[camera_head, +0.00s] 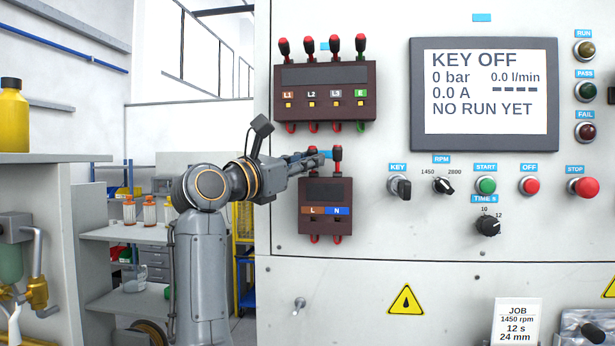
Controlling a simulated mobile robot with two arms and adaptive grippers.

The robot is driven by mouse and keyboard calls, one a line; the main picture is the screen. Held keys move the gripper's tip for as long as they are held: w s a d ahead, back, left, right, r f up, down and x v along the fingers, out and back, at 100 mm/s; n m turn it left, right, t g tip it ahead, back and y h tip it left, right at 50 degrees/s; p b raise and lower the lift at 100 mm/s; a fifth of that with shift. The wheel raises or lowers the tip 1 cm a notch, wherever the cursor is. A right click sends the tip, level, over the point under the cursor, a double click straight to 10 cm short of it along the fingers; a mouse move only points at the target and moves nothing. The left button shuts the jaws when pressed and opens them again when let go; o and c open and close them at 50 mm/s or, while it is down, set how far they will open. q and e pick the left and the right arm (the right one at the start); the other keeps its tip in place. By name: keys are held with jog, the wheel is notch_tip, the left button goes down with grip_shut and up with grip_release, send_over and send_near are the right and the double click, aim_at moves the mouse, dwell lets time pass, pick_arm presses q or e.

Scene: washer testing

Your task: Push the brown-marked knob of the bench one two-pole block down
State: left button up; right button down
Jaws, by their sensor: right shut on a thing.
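The two-pole block (325,190) is a dark brown box on the pale panel. It carries a brown L mark (313,211) and a blue N mark (337,211). Above the L mark stands the brown-marked knob (312,149), red-tipped and partly hidden by my gripper. The blue-marked knob (338,152) stands up beside it, to the right. My right gripper (316,158) reaches in from the left at the block's top, its fingers shut on the brown-marked knob. The small windows under both marks are dark. My left gripper is out of view.
A block with several red-tipped knobs (325,95) sits just above the gripper, its small lamps yellow. To the right are a display (484,95) reading KEY OFF, a key switch (399,187) and buttons. A shelf with a yellow bottle (14,115) stands at far left.

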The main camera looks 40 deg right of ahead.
jog(key=shift+s+a+f+m+g+h+b, duration=0.25)
jog(key=shift+f+m+g+h+b, duration=0.2)
jog(key=shift+m+g+h+b, duration=0.85)
jog(key=shift+s+a+f+m+g+h+b, duration=0.15)
jog(key=shift+f+m+g+h+b, duration=0.45)
jog(key=shift+m+b, duration=1.2)
jog(key=shift+s+a+f+m+g+h+b, duration=0.15)
jog(key=shift+a+f+m+g+h+b, duration=0.2)
jog(key=shift+m+g+h+b, duration=1)
jog(key=shift+m+b, duration=0.25)
jog(key=shift+b, duration=0.1)
jog(key=c, duration=1.3)
grip_release()
jog(key=shift+f, duration=0.1)
jog(key=v, duration=1.2)
jog(key=shift+a+r, duration=0.2)
jog(key=shift+r, duration=0.05)
